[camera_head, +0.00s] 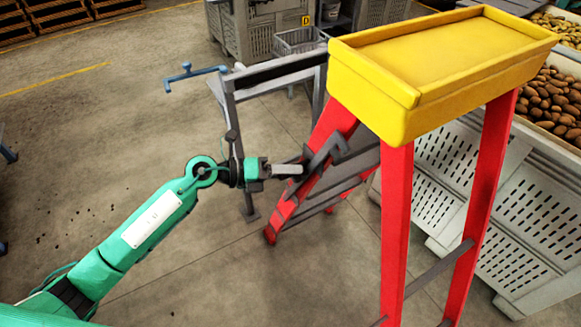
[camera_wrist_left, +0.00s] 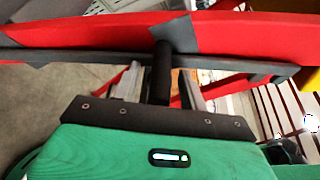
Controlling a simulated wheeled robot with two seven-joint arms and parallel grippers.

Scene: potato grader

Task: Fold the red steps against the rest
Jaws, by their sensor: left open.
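The red steps (camera_head: 397,220) stand with their legs spread apart under a yellow top (camera_head: 440,60). A dark bar with a handle-like piece (camera_head: 326,155) runs along the left-hand red legs. My left gripper (camera_head: 296,171) is at this bar, coming from the left. In the left wrist view, a dark upright piece (camera_wrist_left: 163,72) stands between the open fingers (camera_wrist_left: 160,88), in front of a red rail (camera_wrist_left: 110,35). Contact cannot be told. A grey frame (camera_head: 232,120), perhaps the rest, stands behind and left of the steps. My right gripper is not in view.
Slatted crates of potatoes (camera_head: 510,220) stand close on the right. Grey bins (camera_head: 265,30) and a small basket (camera_head: 300,40) are at the back. A blue handle (camera_head: 190,74) sticks out left of the frame.

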